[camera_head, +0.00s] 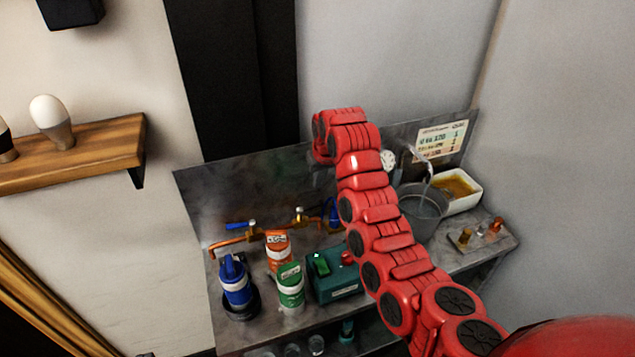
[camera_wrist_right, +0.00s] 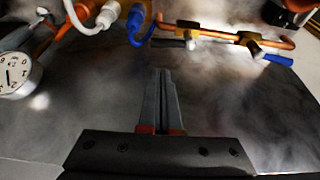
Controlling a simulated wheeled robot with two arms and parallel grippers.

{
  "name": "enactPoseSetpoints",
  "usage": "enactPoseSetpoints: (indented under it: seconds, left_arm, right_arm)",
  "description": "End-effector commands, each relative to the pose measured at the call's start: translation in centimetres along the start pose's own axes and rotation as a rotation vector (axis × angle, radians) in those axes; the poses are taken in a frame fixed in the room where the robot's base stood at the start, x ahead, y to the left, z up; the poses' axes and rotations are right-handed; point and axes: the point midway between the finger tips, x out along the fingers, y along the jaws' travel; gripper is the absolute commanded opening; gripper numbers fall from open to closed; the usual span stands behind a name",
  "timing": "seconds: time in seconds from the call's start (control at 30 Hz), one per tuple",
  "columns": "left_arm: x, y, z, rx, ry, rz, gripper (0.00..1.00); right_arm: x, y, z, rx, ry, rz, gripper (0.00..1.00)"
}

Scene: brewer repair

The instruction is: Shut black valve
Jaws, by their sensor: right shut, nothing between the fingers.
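A copper pipe (camera_head: 228,241) with brass valves runs along the back of the metal bench at left, and shows upside down at the top of the wrist view (camera_wrist_right: 222,34). One valve has a blue handle (camera_head: 237,226), also at the upper right of the wrist view (camera_wrist_right: 278,59). The other valve has a dark handle (camera_wrist_right: 170,43), lying along the pipe and apparently the black one. My right gripper (camera_wrist_right: 164,72) is shut and empty, its tips apart from the dark handle in the picture. In the head view my red arm hides the gripper. My left gripper is not in view.
Blue (camera_head: 236,287), orange (camera_head: 279,252) and green (camera_head: 290,287) containers stand in front of the pipe. A teal box (camera_head: 335,287) is beside them. A dial gauge (camera_wrist_right: 18,74), a grey pot (camera_head: 424,213) and a white tray (camera_head: 470,202) are further right on the bench.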

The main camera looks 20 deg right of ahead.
Motion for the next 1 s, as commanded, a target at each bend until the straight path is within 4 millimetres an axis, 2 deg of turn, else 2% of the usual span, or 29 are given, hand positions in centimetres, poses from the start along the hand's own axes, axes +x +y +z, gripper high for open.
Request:
enactPoseSetpoints:
  seconds: [0.03,0.17,0.43,0.7,1.0]
  left_arm:
    - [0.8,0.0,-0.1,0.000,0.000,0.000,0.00]
    - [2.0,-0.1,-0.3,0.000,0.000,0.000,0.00]
    - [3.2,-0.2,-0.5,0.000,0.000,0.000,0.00]
    - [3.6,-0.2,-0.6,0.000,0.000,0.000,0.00]
    - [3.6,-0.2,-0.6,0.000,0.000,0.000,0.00]
  right_arm:
    - [0.6,0.0,0.1,0.000,-0.009,-0.001,0.00]
    - [2.8,0.0,0.0,0.000,-0.007,0.000,0.00]
    - [6.5,-0.1,0.1,-0.004,-0.008,0.001,0.00]
    - [8.1,0.0,0.0,-0.002,-0.002,0.000,0.00]
    - [8.3,0.0,0.1,-0.001,-0.001,0.000,0.00]
